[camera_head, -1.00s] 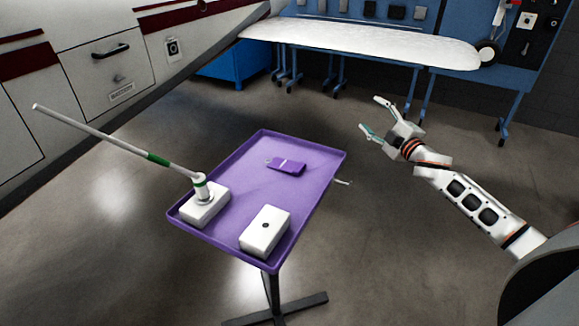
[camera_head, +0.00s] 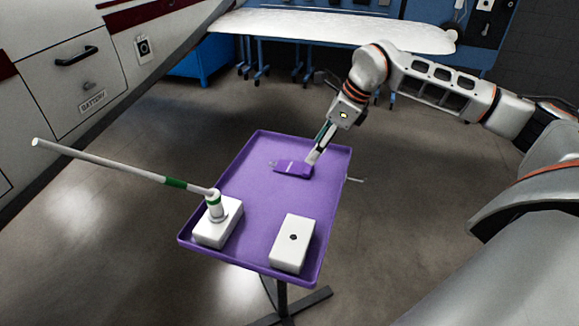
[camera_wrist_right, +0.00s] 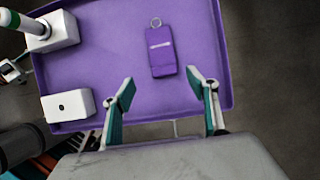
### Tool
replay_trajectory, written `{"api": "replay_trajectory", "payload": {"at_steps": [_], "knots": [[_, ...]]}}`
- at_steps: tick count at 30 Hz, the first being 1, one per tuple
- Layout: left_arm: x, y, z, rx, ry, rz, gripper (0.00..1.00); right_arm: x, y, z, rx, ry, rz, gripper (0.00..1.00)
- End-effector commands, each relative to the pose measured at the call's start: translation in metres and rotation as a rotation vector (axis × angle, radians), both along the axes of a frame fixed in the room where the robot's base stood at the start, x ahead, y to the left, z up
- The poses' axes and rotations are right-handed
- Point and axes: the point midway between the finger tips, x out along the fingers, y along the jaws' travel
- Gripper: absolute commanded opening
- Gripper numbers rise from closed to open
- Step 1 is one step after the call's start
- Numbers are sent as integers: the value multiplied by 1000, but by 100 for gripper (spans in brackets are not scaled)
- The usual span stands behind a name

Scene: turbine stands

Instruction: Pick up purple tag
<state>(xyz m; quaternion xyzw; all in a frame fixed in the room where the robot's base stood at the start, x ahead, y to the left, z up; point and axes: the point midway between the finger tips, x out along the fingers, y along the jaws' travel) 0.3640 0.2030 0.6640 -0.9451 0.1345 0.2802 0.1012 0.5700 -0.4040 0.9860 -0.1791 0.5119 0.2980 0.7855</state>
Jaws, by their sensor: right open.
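The purple tag (camera_head: 291,168) lies flat near the far end of the purple tray (camera_head: 255,195). In the right wrist view the tag (camera_wrist_right: 161,52) shows a pale label line and a metal ring at its top end. My right gripper (camera_head: 314,157) comes down from the upper right, with its fingertips at the tag's right end in the head view. In the right wrist view my right gripper (camera_wrist_right: 160,88) is open and empty, its two fingers spread wider than the tag, which lies just beyond and between them. My left gripper is not in view.
A white block with a green-banded rod (camera_head: 218,222) stands at the tray's near left, the rod reaching left. A second white block (camera_head: 293,243) sits at the near right. A long white panel (camera_head: 330,32) lies on a blue stand behind.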

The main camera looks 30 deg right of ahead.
Motion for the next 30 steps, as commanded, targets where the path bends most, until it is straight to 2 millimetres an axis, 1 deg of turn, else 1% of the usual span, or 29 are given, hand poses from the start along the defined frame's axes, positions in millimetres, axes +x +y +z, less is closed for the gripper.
{"api": "replay_trajectory", "payload": {"at_steps": [2,4,9,14,22,25,30], "knots": [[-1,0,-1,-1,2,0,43,-2,-7,-3,-33,7,-1,58],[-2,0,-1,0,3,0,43,-1,-8,-9,-43,12,0,58],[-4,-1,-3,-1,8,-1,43,4,-4,-25,-42,12,-4,58],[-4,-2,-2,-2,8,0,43,8,1,-34,-40,12,-2,58],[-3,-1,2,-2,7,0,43,21,12,-68,-40,12,-3,58],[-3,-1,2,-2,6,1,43,23,13,-72,-40,9,-3,58],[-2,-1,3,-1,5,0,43,22,13,-72,-40,9,-3,58]]}}
